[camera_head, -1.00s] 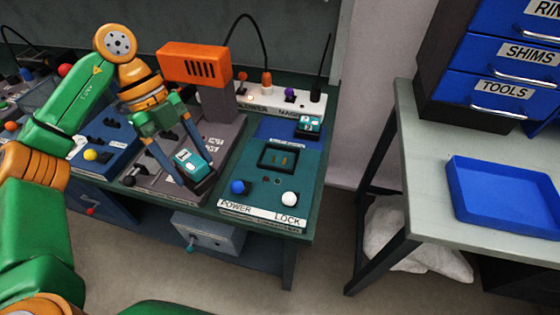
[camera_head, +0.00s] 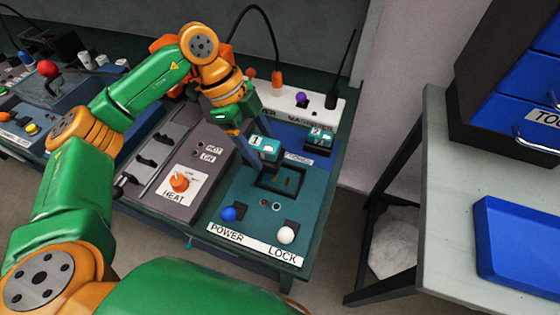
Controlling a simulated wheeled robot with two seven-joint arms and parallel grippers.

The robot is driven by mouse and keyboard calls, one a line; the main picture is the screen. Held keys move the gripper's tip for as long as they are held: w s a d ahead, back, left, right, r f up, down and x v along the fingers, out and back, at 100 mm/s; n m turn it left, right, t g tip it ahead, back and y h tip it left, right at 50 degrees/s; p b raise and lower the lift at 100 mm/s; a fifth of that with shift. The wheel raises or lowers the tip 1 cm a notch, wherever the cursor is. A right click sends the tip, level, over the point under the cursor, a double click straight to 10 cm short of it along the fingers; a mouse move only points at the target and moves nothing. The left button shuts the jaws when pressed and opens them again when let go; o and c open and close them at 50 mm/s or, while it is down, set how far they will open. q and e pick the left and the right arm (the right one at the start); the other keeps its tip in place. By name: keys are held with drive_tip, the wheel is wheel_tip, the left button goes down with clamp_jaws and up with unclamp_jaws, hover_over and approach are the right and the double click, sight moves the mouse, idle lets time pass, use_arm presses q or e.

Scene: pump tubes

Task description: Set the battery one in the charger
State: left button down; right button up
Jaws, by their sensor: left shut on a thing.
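My left gripper (camera_head: 250,155) is shut on battery one (camera_head: 265,148), a teal and white block marked 1. It holds the battery above the back left edge of the charger's dark rectangular slot (camera_head: 285,185); contact with the slot cannot be told. The charger (camera_head: 242,205) is a teal panel with a blue knob (camera_head: 228,214) by POWER and a white knob (camera_head: 286,235) by LOCK. Battery two (camera_head: 319,137), marked 2, sits on the blue strip behind the slot. My right gripper is not in view.
A grey heat unit (camera_head: 190,160) with an orange knob (camera_head: 180,183) is left of the charger. A power strip (camera_head: 318,104) with plugs lies behind. At right are a pale table (camera_head: 450,230) and a blue tray (camera_head: 515,240). Open floor lies between the benches.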

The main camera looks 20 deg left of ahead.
sight(261, 136)
use_arm(q)
drive_tip(key=d+f, duration=0.1)
drive_tip(key=f, duration=0.1)
drive_tip(key=w+d+f, duration=0.1)
drive_tip(key=d+f, duration=0.1)
drive_tip(key=shift+w+d+f+p, duration=0.1)
drive_tip(key=shift+w+f+p, duration=0.1)
drive_tip(key=shift+p, duration=0.1)
wheel_tip(261, 136, down, 3)
drive_tip(key=shift+d, duration=0.1)
drive_tip(key=shift+f, duration=0.2)
drive_tip(key=shift+f, duration=0.15)
unclamp_jaws()
drive_tip(key=v, duration=1.2)
drive_tip(key=shift+b, duration=0.35)
